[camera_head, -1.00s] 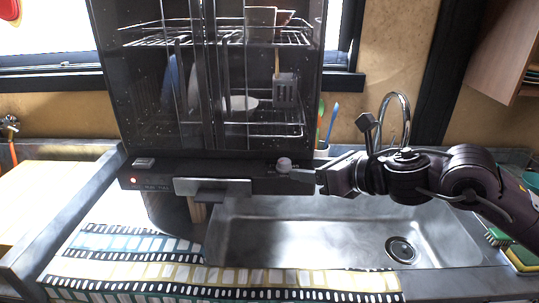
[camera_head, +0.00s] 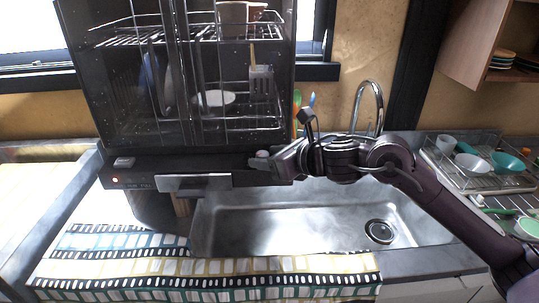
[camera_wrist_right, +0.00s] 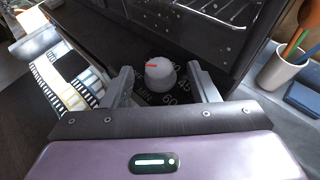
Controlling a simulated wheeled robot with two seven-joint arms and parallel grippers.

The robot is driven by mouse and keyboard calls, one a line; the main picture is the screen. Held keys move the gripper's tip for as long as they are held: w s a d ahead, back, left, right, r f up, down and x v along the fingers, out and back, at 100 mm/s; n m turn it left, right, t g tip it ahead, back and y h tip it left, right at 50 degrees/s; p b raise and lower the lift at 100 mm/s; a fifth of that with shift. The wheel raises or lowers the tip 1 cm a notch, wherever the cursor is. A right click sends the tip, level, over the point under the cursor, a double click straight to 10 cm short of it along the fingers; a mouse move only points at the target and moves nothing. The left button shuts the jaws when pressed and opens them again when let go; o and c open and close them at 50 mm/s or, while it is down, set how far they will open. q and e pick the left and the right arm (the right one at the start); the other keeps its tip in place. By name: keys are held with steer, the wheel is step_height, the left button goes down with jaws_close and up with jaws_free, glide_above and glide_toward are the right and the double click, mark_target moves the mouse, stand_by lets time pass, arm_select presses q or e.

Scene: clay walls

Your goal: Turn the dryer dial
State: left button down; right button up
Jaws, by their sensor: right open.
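The dryer (camera_head: 110,110) is a dark cabinet with a glass front and wire racks behind it. Its dial (camera_head: 263,154) is a small pale knob at the right end of the lower front panel. In the right wrist view the dial (camera_wrist_right: 160,73) has a red mark and printed numbers around it. My right gripper (camera_head: 262,162) is at the dial, its fingers open. In the wrist view the right gripper (camera_wrist_right: 163,88) has one finger on each side of the dial, with visible gaps. My left gripper is not in view.
A steel sink (camera_head: 290,220) with a curved faucet (camera_head: 368,100) lies below my right arm. A striped towel (camera_head: 200,275) covers the front counter. A dish rack (camera_head: 480,165) with bowls stands at the right. A utensil cup (camera_wrist_right: 280,70) stands beside the dryer.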

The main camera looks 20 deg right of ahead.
steer(key=shift+c, duration=1.7)
steer(key=c, duration=0.6)
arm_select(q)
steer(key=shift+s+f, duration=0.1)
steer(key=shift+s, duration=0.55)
